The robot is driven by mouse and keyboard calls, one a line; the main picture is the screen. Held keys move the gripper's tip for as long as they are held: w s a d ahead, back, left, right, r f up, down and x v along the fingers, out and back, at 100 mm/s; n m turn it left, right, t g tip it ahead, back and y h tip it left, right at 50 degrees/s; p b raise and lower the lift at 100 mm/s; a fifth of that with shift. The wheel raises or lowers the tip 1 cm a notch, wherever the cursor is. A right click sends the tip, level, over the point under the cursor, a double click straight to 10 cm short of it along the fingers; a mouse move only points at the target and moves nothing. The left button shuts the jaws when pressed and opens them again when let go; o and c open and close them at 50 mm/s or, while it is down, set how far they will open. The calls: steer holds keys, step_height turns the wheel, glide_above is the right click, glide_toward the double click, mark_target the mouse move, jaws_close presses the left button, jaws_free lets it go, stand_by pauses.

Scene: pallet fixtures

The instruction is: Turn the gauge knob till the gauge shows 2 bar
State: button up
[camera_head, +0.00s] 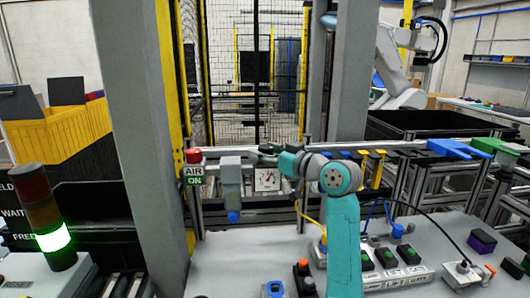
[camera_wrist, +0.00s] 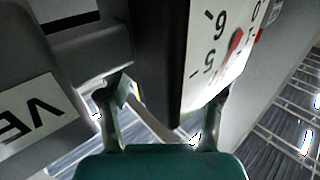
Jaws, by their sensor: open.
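The gauge (camera_head: 267,180) has a white dial and hangs at the middle of the head view, under my wrist. Its dial also shows close up in the wrist view (camera_wrist: 208,62), cut off at the top, with 5 and 6 readable and part of a red needle. The full reading cannot be told. My gripper (camera_wrist: 170,88) is open, with one finger on each side of the dark gauge housing (camera_wrist: 158,45) in the picture. I cannot tell whether either finger touches it. The gauge knob cannot be made out clearly.
A grey block (camera_head: 230,170) with a blue lower end is left of the gauge; a partly cut-off label shows on a grey body (camera_wrist: 35,112) in the wrist view. An AIR ON sign (camera_head: 193,175) stands further left. A grey bench (camera_head: 250,255) with buttons and cables lies below.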

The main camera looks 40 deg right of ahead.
steer(key=s+d, duration=0.1)
steer(key=s, duration=1.1)
steer(key=shift+d, duration=0.2)
steer(key=shift+w, duration=0.1)
steer(key=w+a+m+g+h, duration=0.1)
steer(key=w+a+m+h, duration=0.1)
steer(key=a+m+h, duration=0.55)
steer(key=shift+n+h, duration=0.75)
steer(key=shift+h, duration=0.1)
steer(key=x, duration=0.3)
steer(key=d+x, duration=0.1)
steer(key=x, duration=0.7)
steer(key=shift+s+d, duration=0.3)
steer(key=shift+d, duration=0.15)
steer(key=c, duration=1.2)
